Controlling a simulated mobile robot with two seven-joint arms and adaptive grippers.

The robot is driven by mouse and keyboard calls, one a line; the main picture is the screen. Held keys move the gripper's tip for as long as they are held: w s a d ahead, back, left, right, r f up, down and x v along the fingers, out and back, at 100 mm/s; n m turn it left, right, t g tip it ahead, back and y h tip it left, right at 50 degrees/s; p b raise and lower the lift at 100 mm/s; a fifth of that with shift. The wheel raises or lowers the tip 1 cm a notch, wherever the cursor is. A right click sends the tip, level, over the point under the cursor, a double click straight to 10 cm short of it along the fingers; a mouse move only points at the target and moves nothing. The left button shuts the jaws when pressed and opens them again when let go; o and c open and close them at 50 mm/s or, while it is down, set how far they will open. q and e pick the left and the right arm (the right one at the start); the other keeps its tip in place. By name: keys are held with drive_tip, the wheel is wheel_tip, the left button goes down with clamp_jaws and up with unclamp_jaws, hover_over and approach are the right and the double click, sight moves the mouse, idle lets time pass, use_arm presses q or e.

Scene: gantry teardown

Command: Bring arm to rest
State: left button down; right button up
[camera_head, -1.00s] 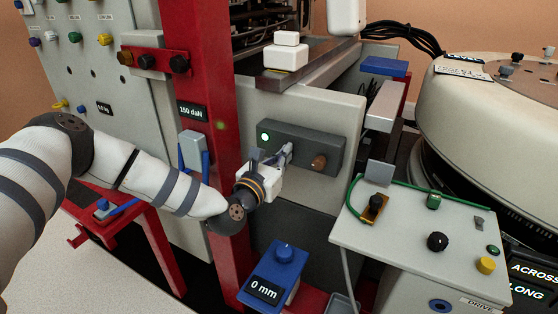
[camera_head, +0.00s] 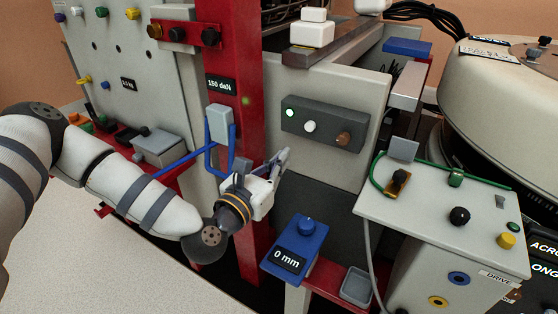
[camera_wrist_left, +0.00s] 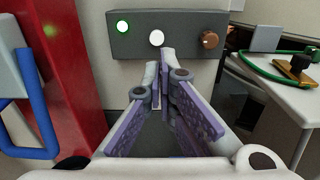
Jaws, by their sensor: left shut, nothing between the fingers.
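My left gripper (camera_head: 284,157) is shut and empty, in front of the grey machine body and below the dark control box (camera_head: 325,124). In the left wrist view its fingers (camera_wrist_left: 165,60) meet at the tips, just under the box's white button (camera_wrist_left: 157,38) in the picture. The box carries a lit green lamp (camera_head: 290,113), the white button and a brown knob (camera_head: 343,138). The fingers look apart from the box in the head view. My right gripper is not in view.
A red column (camera_head: 243,60) with a blue handle (camera_head: 219,155) stands left of the gripper. A blue "0 mm" unit (camera_head: 297,245) sits below it. A grey control desk (camera_head: 440,213) and a round cream machine (camera_head: 510,100) stand to the right.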

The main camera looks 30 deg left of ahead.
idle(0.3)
use_arm(q)
drive_tip(key=s+d+f+m+g+h+p, duration=0.1)
drive_tip(key=s+d+f+m+g+h, duration=0.1)
drive_tip(key=s+d+f+m+g, duration=0.45)
drive_tip(key=s+d+f+m+g+h+p, duration=0.1)
drive_tip(key=s+d+f+m+g+h, duration=0.25)
drive_tip(key=s+d+f+m, duration=0.55)
drive_tip(key=s+a+f+m+g+y, duration=0.1)
drive_tip(key=s+a+m+g+y, duration=0.1)
drive_tip(key=s+m, duration=0.4)
drive_tip(key=s+a+f+m+g+y+p, duration=0.1)
drive_tip(key=s+a+m+g, duration=0.4)
drive_tip(key=s, duration=0.8)
drive_tip(key=s+a+f+m+g+y, duration=0.3)
drive_tip(key=s+a+m, duration=0.4)
drive_tip(key=s, duration=0.3)
drive_tip(key=shift+f+m+p, duration=0.2)
drive_tip(key=shift+m+p, duration=0.15)
drive_tip(key=shift+m, duration=0.5)
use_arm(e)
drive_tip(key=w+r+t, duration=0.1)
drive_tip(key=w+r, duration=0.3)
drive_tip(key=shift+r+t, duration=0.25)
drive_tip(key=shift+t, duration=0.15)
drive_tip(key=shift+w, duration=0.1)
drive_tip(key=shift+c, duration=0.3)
